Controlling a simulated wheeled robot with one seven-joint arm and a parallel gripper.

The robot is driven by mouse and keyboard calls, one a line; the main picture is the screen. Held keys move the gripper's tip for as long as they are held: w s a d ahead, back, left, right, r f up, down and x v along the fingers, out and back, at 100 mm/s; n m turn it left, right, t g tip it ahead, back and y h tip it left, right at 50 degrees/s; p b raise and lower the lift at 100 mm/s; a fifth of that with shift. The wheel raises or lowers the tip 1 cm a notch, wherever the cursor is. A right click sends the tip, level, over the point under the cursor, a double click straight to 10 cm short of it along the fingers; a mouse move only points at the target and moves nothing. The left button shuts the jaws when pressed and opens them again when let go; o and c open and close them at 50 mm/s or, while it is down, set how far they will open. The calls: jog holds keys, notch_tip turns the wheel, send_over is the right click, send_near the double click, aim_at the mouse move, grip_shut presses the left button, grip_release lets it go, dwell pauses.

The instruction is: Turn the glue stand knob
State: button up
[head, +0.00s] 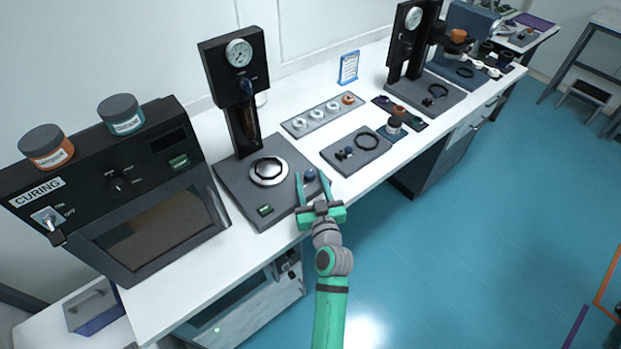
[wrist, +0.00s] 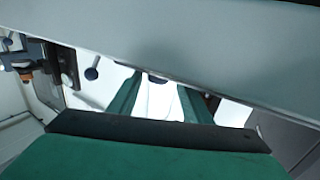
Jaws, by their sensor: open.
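The glue stand (head: 232,195) has a dark base plate with a round silver-rimmed disc (head: 268,171), and a black column topped by a gauge (head: 239,52). A small dark-blue knob (head: 310,174) shows at the right side of the base. Another blue knob (head: 246,85) sits on the column. My gripper (head: 311,180) is open, with its green fingers on either side of the low blue knob in the head view. Contact cannot be told. In the wrist view my gripper (wrist: 160,97) has its fingers apart; a dark edge between them is too cut off to identify.
A curing oven (head: 150,225) with two jars on top stands at the left. A ring tray (head: 323,117) and a dark pad (head: 356,150) with small parts lie to the right. A second gauge stand (head: 413,50) is farther right. White table shows between them.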

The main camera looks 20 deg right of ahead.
jog(key=shift+w+d, duration=0.15)
jog(key=shift+w, duration=0.25)
jog(key=shift+s+d, duration=0.1)
jog(key=c, duration=1.1)
jog(key=shift+o, duration=0.2)
jog(key=shift+d+n+y, duration=0.1)
jog(key=shift+n+y, duration=0.3)
jog(key=shift+y, duration=0.2)
jog(key=n+y, duration=0.1)
jog(key=y, duration=0.1)
jog(key=n+y, duration=0.2)
jog(key=d+n+g+y, duration=0.1)
jog(key=y, duration=0.2)
jog(key=shift+w+r+n, duration=0.15)
jog(key=shift+w+n, duration=0.05)
jog(key=shift+n, duration=0.1)
jog(key=n+g+y, duration=0.1)
jog(key=n+y, duration=0.1)
jog(key=n+g+y, duration=0.2)
jog(key=y, duration=0.1)
jog(key=shift+w+d+g+y, duration=0.2)
jog(key=shift+g+y, duration=0.1)
jog(key=shift+w+n+g+y, duration=0.1)
jog(key=shift+n+g+y, duration=1.2)
jog(key=shift+g, duration=0.1)
